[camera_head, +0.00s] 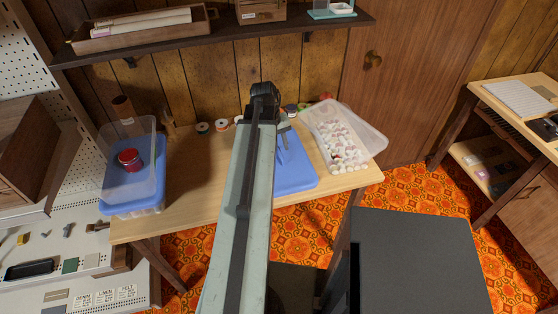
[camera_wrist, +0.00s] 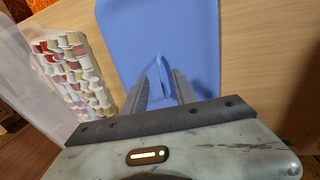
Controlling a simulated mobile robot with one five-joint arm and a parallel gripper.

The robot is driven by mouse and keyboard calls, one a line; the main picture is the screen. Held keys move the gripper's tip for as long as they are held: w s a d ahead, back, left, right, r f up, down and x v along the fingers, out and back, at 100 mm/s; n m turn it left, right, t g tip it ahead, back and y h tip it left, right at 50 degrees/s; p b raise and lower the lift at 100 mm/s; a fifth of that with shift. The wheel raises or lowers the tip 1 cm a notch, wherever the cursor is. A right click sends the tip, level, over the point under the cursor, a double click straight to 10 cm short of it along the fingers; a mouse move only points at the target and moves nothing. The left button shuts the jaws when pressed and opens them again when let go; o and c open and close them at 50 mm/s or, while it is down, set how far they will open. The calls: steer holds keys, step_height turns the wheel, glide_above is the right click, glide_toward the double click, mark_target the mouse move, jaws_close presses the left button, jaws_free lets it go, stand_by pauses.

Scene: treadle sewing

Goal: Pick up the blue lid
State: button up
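The blue lid (camera_head: 300,175) lies flat on the wooden table, partly hidden behind my arm in the head view. In the wrist view the blue lid (camera_wrist: 195,35) fills the upper middle, with a thin raised blue handle (camera_wrist: 163,78) standing on it. My gripper (camera_wrist: 158,78) is over the lid with its two dark fingers apart. The handle shows between the fingertips, with gaps visible beside it. Whether the fingers touch the lid cannot be told. In the head view my gripper (camera_head: 283,142) is partly hidden by the arm.
A clear bin of pale spools (camera_head: 338,138) stands right of the lid; it is also at the left in the wrist view (camera_wrist: 75,70). At the table's left, a clear tub with a red item (camera_head: 130,159) sits on another blue-lidded box (camera_head: 112,195). A shelf (camera_head: 215,38) hangs above.

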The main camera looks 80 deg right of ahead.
mark_target(282, 157)
steer(key=f+b, duration=0.3)
steer(key=s+f+b, duration=0.1)
steer(key=f, duration=0.1)
steer(key=shift+d+f+b, duration=0.1)
steer(key=shift+f+b, duration=0.05)
steer(key=shift+b, duration=0.25)
steer(key=shift+r, duration=0.2)
jaws_close()
stand_by(0.8)
